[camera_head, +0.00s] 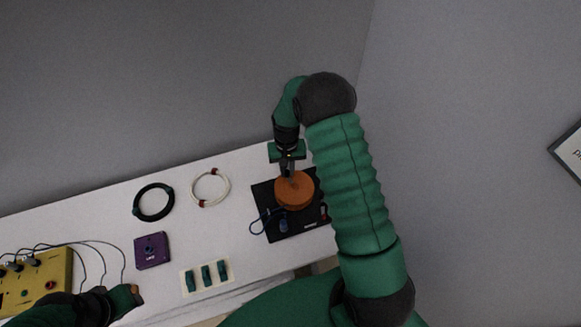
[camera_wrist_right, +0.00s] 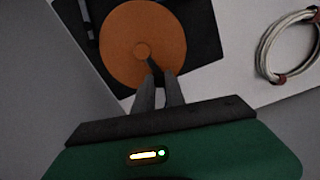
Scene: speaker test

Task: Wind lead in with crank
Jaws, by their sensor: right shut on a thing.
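An orange round reel (camera_head: 295,191) sits on a black base plate (camera_head: 291,229) at the right end of the white table. A blue lead (camera_head: 256,224) loops out at the plate's left side, near a blue piece (camera_head: 283,226). My right gripper (camera_head: 287,172) is over the far side of the reel. In the right wrist view its fingers (camera_wrist_right: 158,92) are shut on a thin dark crank (camera_wrist_right: 151,64) that runs to the reel's middle (camera_wrist_right: 141,50). My left gripper (camera_head: 135,292) is low at the left; its jaws are too unclear to judge.
A black cable coil (camera_head: 154,186), a white cable coil (camera_head: 195,191), a purple box (camera_head: 152,262) and a pad with green pieces (camera_head: 188,290) lie on the table (camera_head: 105,215). A yellow box (camera_head: 45,290) with knobs and wires stands at the left.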

